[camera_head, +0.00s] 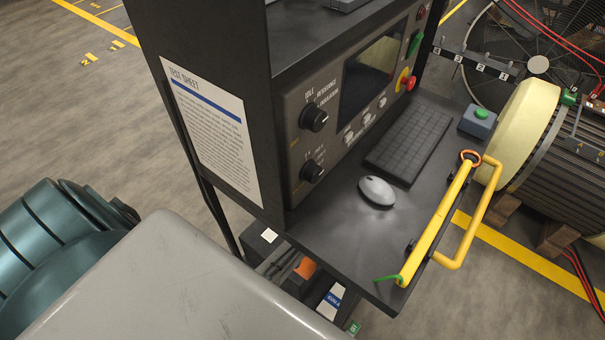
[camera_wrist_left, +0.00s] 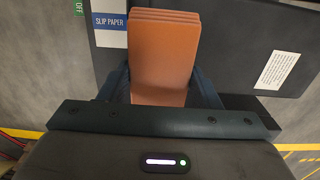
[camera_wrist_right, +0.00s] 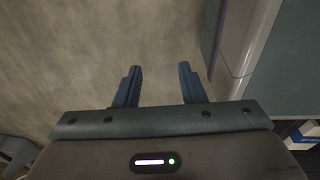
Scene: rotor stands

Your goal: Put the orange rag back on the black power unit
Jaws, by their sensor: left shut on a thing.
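The orange rag (camera_wrist_left: 163,55) is a folded stack held between the fingers of my left gripper (camera_wrist_left: 163,88) in the left wrist view. In the head view the rag (camera_head: 306,268) shows as a small orange patch below the desk, at the tips of my left gripper (camera_head: 290,266). A black surface with a white label, which looks like the black power unit (camera_wrist_left: 225,50), lies behind the rag. I cannot tell whether the rag touches it. My right gripper (camera_wrist_right: 158,85) is open and empty above bare floor; I do not see it in the head view.
The console's desk (camera_head: 335,228) overhangs the left gripper, carrying a mouse (camera_head: 377,191) and keyboard (camera_head: 409,143). A slip paper label (camera_wrist_left: 109,24) is left of the rag. A cream-ended motor (camera_head: 520,130) stands at right.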

